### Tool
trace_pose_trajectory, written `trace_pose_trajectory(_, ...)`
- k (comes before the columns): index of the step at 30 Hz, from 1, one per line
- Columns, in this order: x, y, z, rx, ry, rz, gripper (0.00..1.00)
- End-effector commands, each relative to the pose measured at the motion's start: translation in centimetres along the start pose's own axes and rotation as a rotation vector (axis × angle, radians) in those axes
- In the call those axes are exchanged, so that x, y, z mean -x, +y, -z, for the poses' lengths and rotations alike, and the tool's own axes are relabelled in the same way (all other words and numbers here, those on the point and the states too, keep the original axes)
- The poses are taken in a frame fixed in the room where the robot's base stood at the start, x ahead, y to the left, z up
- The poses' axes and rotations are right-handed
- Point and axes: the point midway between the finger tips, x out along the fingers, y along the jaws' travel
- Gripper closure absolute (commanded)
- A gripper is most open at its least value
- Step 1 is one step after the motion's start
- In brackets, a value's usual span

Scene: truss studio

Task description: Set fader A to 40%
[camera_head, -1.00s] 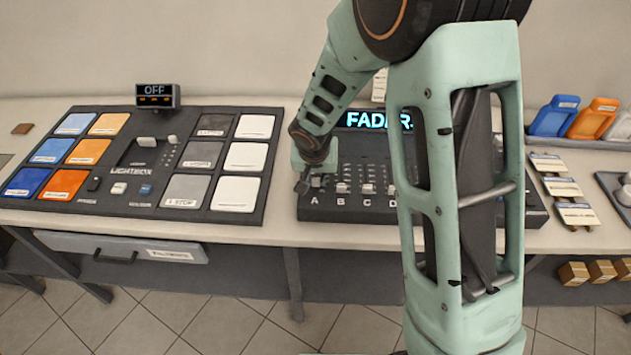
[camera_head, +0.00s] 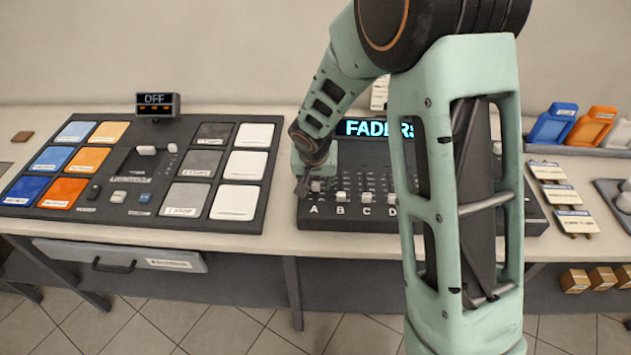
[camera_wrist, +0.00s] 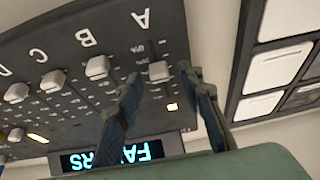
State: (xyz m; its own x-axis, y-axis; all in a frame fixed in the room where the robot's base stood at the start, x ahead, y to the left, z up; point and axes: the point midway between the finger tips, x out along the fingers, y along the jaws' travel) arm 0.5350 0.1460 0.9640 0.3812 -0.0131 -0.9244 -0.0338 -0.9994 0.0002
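The black fader console (camera_head: 345,222) has a lit "FADERS" display (camera_head: 375,128), partly hidden by my arm. My gripper (camera_head: 313,183) is at this left end of the console. In the wrist view, which shows the console upside down, my gripper (camera_wrist: 159,76) is open, with one finger on each side of the cap. Contact cannot be told.
The caps of fader B (camera_wrist: 97,67) and fader C (camera_wrist: 53,81) stand close beside A. A lightbox panel (camera_head: 145,222) with coloured pads lies left of the console. Its small display (camera_head: 157,98) reads OFF. Label cards (camera_head: 560,195) lie to the right.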

Motion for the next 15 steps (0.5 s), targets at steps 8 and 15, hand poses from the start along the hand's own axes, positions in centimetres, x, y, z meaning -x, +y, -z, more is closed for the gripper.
trace_pose_trajectory(8,4.4,0.0,0.2,-0.003,0.005,0.002,0.65)
trace_pose_trajectory(15,8.6,0.0,0.1,-0.003,0.004,0.001,0.65)
